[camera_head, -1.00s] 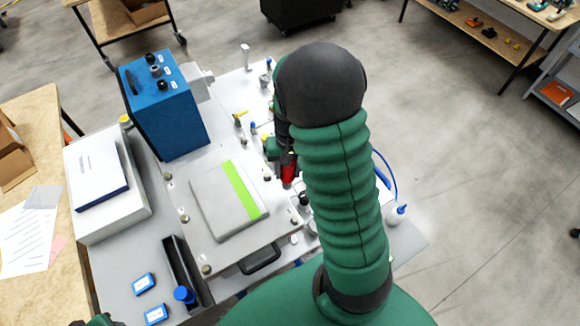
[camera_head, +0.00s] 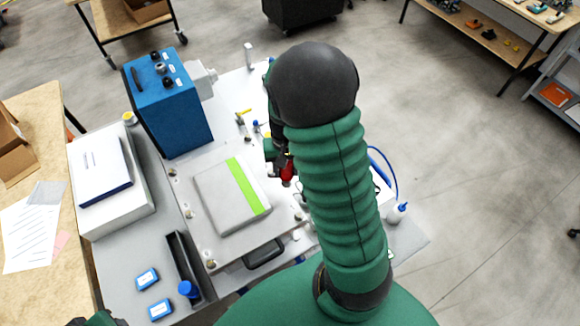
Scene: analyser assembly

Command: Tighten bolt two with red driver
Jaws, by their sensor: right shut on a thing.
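My right gripper (camera_head: 280,160) shows beside my green arm, mostly hidden by it. It is shut on the red driver (camera_head: 287,172), whose red body shows just below the jaws at the right edge of the plate. The grey plate (camera_head: 211,244) carries a lighter cover with a green stripe (camera_head: 248,186). Bolts show at its corners: upper left (camera_head: 172,172), left (camera_head: 189,214) and lower left (camera_head: 211,264). I cannot tell which is bolt two, nor whether the driver tip touches a bolt. Only a green part of my left arm shows at the bottom left edge; its gripper is out of view.
A blue box with knobs (camera_head: 170,110) stands behind the plate. A white box (camera_head: 112,190) stands on the left. A black tray (camera_head: 186,262) and blue small boxes (camera_head: 147,279) lie at the front left. A white bottle (camera_head: 397,212) stands on the right.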

